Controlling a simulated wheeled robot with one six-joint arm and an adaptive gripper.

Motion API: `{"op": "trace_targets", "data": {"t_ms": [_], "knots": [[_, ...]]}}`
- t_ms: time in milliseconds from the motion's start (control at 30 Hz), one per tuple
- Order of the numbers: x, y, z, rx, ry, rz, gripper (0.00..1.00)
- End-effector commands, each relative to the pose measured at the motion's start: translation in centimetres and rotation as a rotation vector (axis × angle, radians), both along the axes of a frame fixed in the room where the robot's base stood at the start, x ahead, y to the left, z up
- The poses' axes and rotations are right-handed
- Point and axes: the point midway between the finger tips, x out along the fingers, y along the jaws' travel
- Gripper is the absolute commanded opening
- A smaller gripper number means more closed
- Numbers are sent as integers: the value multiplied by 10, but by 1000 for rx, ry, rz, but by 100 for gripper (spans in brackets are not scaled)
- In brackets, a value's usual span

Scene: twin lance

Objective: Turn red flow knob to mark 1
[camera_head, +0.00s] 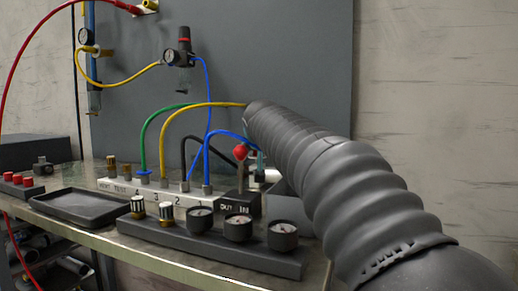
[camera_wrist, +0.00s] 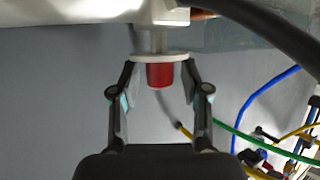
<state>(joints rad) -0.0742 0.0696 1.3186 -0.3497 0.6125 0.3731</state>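In the wrist view a red knob (camera_wrist: 160,76) sits below a pale disc (camera_wrist: 160,57) on a short metal stem, under a white body (camera_wrist: 100,8). My gripper (camera_wrist: 159,66) has one finger on each side of the red knob, with a visible gap on both sides. The fingertips are close to the disc; I cannot tell if they touch it. No number marks are readable on the knob or disc. In the head view my arm hides the gripper and this knob.
In the head view a red-ball lever (camera_head: 241,152) stands on a black block (camera_head: 240,204) beside a white manifold (camera_head: 175,198) with several coloured hoses. Gauges line a dark panel (camera_head: 210,245) in front. A black tray (camera_head: 80,207) is at left. Green hose (camera_wrist: 250,140) and blue hose (camera_wrist: 245,110) run right of my gripper.

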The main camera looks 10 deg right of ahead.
Motion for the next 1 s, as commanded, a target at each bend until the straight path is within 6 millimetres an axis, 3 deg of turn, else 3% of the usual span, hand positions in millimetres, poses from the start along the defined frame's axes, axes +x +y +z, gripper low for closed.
{"op": "trace_targets", "data": {"t_ms": [33,133,167,1000], "knots": [[0,0,0,0,0,0,28],[0,0,0,0,0,0,3],[0,0,0,0,0,0,0],[0,1,-1,1,1,127,0]]}}
